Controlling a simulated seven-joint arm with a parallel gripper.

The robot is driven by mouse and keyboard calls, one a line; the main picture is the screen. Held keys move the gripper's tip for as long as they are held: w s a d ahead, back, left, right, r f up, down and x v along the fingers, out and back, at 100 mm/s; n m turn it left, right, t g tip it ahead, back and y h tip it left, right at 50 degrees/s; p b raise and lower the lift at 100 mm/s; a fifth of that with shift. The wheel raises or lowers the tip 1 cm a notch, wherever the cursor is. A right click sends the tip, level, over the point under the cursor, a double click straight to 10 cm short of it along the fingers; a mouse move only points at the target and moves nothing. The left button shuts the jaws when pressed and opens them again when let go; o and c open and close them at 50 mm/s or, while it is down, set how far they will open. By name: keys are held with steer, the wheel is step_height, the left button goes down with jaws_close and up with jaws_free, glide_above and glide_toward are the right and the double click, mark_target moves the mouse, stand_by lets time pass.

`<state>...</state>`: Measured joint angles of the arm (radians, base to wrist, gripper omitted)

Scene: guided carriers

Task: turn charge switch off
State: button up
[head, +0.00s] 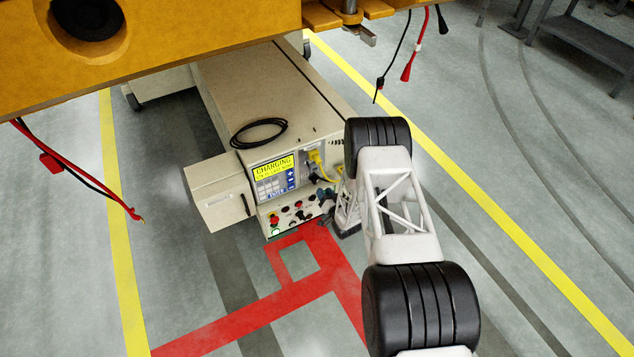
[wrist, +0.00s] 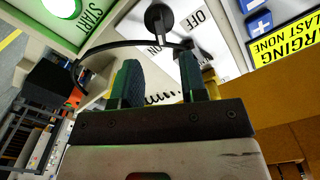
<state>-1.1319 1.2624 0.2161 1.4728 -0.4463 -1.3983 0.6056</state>
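The charge panel (head: 290,214) is on the front end of the beige carrier, below a lit screen (head: 274,171) reading CHARGING. In the wrist view a dark lever with a round end (wrist: 158,17) stands on a white plate marked OFF (wrist: 203,33). My gripper (wrist: 160,62) is open, its two dark fingers apart, and the lever's round end shows just beyond the fingertips. I see nothing gripped. In the head view my gripper (head: 326,203) is at the panel's right side, and my wrist partly hides that corner. The switch's set position cannot be told.
A green START button (wrist: 62,8) is near the lever. A yellow plug and cable (head: 318,163) are right of the screen. An open door (head: 222,192) juts out at left. Orange structure (head: 170,45) overhangs the carrier. Open floor lies in front.

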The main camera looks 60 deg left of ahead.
mark_target(317, 181)
steer(key=shift+a, duration=3.55)
jaws_close()
